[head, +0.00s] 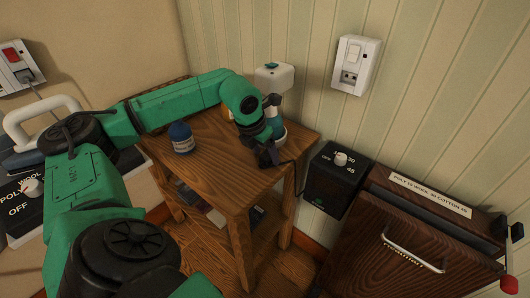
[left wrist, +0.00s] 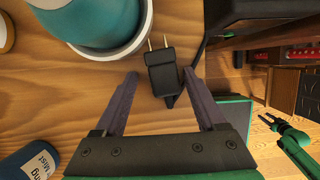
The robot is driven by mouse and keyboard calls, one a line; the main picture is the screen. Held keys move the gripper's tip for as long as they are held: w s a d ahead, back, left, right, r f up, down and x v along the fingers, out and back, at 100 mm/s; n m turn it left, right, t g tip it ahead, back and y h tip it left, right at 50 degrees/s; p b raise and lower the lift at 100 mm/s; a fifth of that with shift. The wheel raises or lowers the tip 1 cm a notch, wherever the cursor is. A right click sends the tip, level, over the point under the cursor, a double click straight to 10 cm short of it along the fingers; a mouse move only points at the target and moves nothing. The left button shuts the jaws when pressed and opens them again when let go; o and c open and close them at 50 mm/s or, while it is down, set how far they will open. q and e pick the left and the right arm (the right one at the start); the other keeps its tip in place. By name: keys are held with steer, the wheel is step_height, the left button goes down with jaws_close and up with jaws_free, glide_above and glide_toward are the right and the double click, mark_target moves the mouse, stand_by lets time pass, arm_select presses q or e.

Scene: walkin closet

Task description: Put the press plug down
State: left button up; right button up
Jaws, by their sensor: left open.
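The press plug (left wrist: 161,72) is a small black block with two metal prongs. In the left wrist view it lies on the wooden top of the side table (left wrist: 60,105), prongs pointing away from my gripper. My left gripper (left wrist: 157,82) is open, with one finger on each side of the plug and visible gaps between. In the head view my left gripper (head: 268,157) is low over the table's right part, and it hides most of the plug.
A blue jar (head: 181,138) stands on the table left of my gripper. A black dial box (head: 335,185) is right of the table. A wall outlet (head: 355,65) is above.

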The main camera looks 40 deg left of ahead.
arm_select(q)
steer(key=shift+s+f, duration=0.1)
steer(key=shift+f, duration=0.05)
steer(key=shift+r+p, duration=0.9)
steer(key=shift+r, duration=0.1)
steer(key=v, duration=1.1)
steer(key=shift+r, duration=0.15)
